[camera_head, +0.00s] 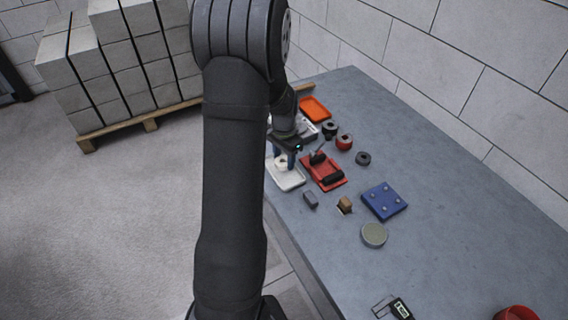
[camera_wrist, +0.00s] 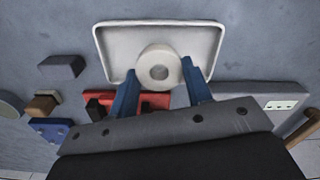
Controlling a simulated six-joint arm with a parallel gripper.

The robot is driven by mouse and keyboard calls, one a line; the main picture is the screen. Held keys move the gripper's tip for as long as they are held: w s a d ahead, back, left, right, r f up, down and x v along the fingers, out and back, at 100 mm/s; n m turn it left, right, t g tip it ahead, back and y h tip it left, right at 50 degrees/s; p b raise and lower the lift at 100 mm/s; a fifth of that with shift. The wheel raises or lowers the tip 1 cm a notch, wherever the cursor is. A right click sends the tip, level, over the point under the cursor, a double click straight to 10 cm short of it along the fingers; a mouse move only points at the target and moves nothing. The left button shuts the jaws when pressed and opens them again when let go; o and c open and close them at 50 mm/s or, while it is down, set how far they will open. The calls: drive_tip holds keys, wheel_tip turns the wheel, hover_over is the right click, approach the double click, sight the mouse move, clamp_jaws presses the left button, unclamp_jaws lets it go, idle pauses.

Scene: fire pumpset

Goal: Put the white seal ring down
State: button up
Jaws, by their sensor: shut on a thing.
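The white seal ring (camera_wrist: 160,66) sits between the blue fingertips of my gripper (camera_wrist: 160,80) in the wrist view. The gripper is shut on it. The ring is over the white tray (camera_wrist: 112,38), near the tray's edge closest to the gripper. I cannot tell whether the ring touches the tray floor. In the head view the gripper (camera_head: 282,160) points down at the ring (camera_head: 283,166), above the white tray (camera_head: 290,184) at the table's left edge. My arm hides part of that area.
A red fixture with black parts (camera_head: 325,172) stands right beside the tray. A grey block (camera_head: 310,199), a brown block (camera_head: 345,205), a blue plate (camera_head: 384,201) and a round disc (camera_head: 374,235) lie nearer. An orange tray (camera_head: 315,108) is farther back.

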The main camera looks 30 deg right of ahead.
sight(284, 160)
drive_tip(key=shift+f, duration=1.45)
drive_tip(key=shift+f, duration=0.1)
drive_tip(key=o, duration=1)
wheel_tip(284, 160, up, 12)
drive_tip(key=shift+r, duration=0.1)
